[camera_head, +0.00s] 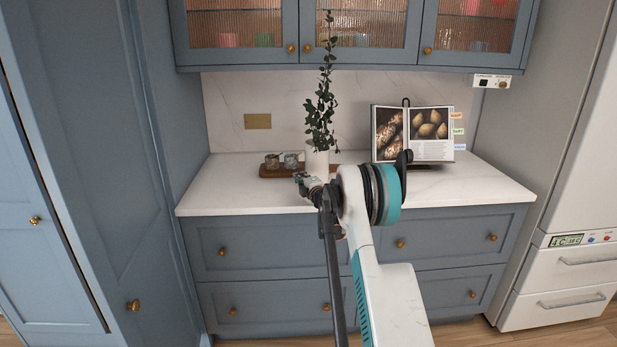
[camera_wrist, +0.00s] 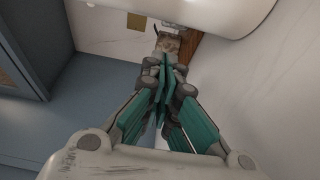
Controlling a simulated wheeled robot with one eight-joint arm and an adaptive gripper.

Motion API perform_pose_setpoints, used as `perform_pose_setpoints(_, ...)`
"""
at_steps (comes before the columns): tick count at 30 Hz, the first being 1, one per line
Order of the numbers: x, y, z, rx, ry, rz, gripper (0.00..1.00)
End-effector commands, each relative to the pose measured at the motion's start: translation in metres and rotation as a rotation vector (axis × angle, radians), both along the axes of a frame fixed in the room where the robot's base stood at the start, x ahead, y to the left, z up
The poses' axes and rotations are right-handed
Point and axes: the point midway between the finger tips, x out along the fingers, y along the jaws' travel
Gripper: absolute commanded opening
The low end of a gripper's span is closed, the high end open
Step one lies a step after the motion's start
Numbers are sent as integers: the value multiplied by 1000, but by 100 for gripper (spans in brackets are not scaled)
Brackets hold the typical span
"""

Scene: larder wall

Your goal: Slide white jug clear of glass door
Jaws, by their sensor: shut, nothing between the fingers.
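The white jug (camera_head: 317,158) stands upright on the countertop and holds a tall leafy branch (camera_head: 320,110). The branch rises in front of the wall cabinet's middle glass door (camera_head: 380,22), near its left edge. All the glass doors look shut. My gripper (camera_head: 300,178) is at the jug's lower left, on its near side, with nothing held; I cannot tell whether it touches the jug. In the wrist view my gripper's fingers (camera_wrist: 164,72) are together, and a large white rounded surface at the top (camera_wrist: 205,10) looks like the jug. My arm hides the jug's lower part.
A wooden tray (camera_head: 272,172) with small grey cups (camera_head: 291,160) is left of the jug, close to my gripper. An open cookbook (camera_head: 428,135) on a stand is to the right. The countertop's left end (camera_head: 215,190) is clear. A tall blue cabinet (camera_head: 95,160) stands left.

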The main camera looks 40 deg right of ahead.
Motion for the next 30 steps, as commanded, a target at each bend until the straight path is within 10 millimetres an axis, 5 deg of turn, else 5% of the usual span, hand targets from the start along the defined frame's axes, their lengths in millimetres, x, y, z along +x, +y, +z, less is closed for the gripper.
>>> perform_pose_setpoints(3,-31,2,6,0,0,-7,0)
perform_pose_setpoints(12,-78,14,4,0,0,-6,0)
perform_pose_setpoints(25,-88,18,3,0,0,-5,0)
perform_pose_setpoints(30,-87,22,9,13,-8,-7,30)
